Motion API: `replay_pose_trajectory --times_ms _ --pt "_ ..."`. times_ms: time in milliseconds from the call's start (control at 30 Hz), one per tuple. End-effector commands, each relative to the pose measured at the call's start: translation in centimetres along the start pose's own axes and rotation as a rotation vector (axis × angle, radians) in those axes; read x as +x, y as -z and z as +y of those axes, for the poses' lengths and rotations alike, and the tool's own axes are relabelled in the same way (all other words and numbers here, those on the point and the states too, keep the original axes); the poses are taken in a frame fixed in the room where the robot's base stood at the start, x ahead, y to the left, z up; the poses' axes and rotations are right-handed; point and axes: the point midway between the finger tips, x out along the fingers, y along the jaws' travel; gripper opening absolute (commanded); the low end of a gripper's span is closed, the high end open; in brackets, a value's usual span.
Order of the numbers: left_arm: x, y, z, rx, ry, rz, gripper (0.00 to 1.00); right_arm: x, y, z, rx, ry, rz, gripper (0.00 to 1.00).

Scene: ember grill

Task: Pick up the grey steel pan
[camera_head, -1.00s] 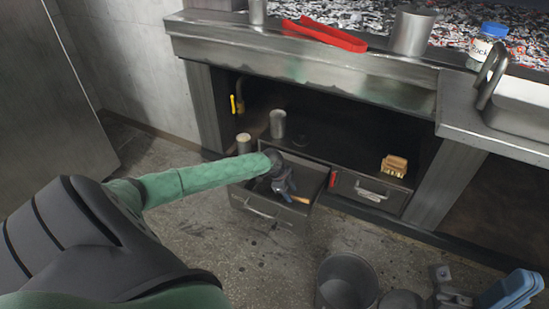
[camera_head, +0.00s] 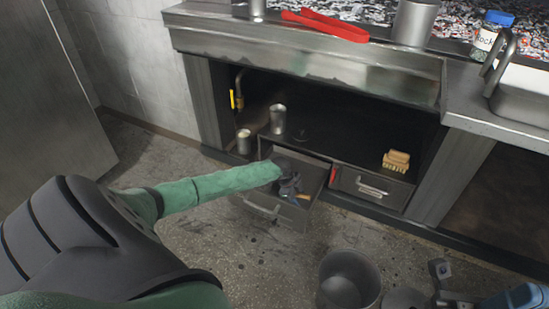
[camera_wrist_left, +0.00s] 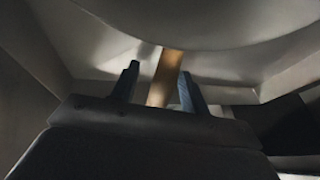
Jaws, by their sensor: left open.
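The grey steel pan (camera_wrist_left: 220,20) fills the top of the left wrist view as a wide rounded grey surface. Its wooden handle (camera_wrist_left: 165,78) runs down between the fingers of my left gripper (camera_wrist_left: 158,76). The jaws are open, with a gap beside the handle. In the head view my left gripper (camera_head: 291,189) is down inside the open drawer (camera_head: 262,208), and a small tan bit of the handle (camera_head: 303,196) shows beside it. The arm and gripper hide most of the pan there. Grey and blue parts at the lower right seem to be my right gripper (camera_head: 441,283), cut off by the edge.
A closed drawer (camera_head: 372,188) with a wooden brush (camera_head: 396,160) above it is right of the open one. Metal cups (camera_head: 277,120) stand on the shelf. The steel counter edge (camera_head: 300,58) overhangs. A bucket (camera_head: 347,283) stands on the floor.

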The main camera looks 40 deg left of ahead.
Motion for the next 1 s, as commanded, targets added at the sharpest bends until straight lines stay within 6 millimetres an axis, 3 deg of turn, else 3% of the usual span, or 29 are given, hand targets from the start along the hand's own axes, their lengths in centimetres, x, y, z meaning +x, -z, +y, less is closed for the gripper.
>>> replay_pose_trajectory --times_ms 233,467,833,1000 --pt "0.2 0.0 0.0 0.0 0.0 0.0 0.45 -0.1 0.0 0.0 -0.001 0.004 -0.006 0.0" --pt "0.2 0.0 0.0 0.0 0.0 0.0 0.0 -0.2 0.0 0.0 -0.001 0.002 -0.007 0.0" --pt "0.0 0.1 -0.1 0.0 0.001 0.0 0.0 0.0 0.0 0.0 -0.002 -0.001 -0.006 0.0" --pt "-1.8 0.8 -0.5 0.001 0.003 0.0 0.0 0.8 0.0 0.0 0.001 -0.005 0.0 0.0"
